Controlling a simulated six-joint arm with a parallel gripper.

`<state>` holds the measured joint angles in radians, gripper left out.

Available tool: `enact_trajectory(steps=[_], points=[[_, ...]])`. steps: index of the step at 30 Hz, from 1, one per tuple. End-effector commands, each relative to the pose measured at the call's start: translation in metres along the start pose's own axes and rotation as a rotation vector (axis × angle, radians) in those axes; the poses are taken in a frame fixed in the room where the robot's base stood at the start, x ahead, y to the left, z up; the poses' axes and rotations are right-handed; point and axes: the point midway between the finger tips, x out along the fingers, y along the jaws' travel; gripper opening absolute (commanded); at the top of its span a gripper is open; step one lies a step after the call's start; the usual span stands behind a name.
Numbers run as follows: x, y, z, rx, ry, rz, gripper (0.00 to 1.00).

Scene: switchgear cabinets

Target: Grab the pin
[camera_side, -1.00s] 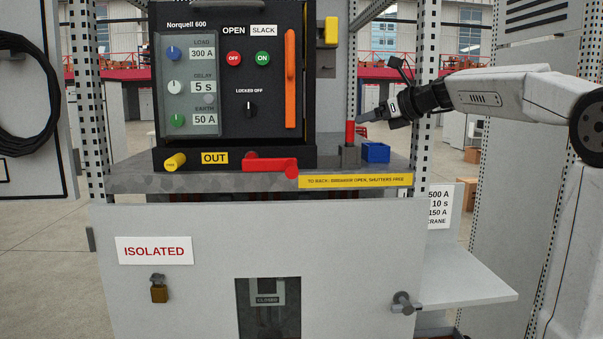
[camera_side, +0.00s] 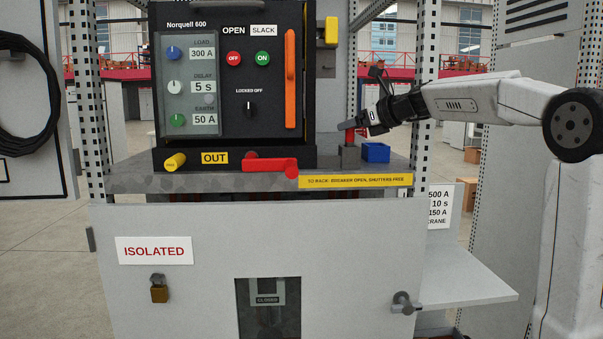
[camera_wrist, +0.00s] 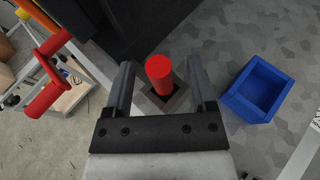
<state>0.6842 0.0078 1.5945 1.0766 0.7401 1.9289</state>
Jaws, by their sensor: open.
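The pin is a red upright cylinder (camera_wrist: 159,76) standing in a grey square holder (camera_wrist: 170,103) on the shelf. In the wrist view my gripper (camera_wrist: 160,80) is open, with one finger on each side of the pin and a gap on both sides. In the side view my gripper (camera_side: 355,127) reaches in from the right at the pin's height, and its fingers partly hide the pin (camera_side: 350,136). The grey holder (camera_side: 350,155) stays in view below.
A small blue open box (camera_side: 376,152) stands just right of the holder. The black breaker (camera_side: 235,130) is to the left, with a red handle (camera_side: 270,164) at its front. A perforated upright post (camera_side: 423,100) stands close to my arm.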

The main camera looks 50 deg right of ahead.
Motion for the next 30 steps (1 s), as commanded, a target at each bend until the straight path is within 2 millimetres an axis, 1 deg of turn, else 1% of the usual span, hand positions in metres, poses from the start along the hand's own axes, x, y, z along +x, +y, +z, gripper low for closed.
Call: enact_trajectory(steps=[1, 3, 6, 9, 24, 25, 26, 27, 29, 30], points=[[0.007, 0.001, -0.001, 0.0, 0.001, 0.004, 0.72], [0.015, 0.0, -0.001, 0.0, 0.001, 0.001, 0.72], [0.023, 0.001, -0.001, 0.0, 0.001, 0.001, 0.72], [0.028, 0.0, -0.001, 0.0, 0.001, -0.001, 0.72], [0.028, 0.0, 0.0, -0.001, 0.0, -0.002, 0.72], [0.028, 0.0, 0.0, 0.0, 0.0, -0.002, 0.69], [0.028, 0.0, 0.0, 0.0, 0.0, -0.002, 0.6], [0.028, 0.0, 0.0, 0.0, 0.0, -0.002, 0.47], [0.028, 0.0, 0.0, 0.0, 0.0, -0.002, 0.28], [0.028, 0.0, 0.0, 0.0, 0.0, -0.002, 0.15]])
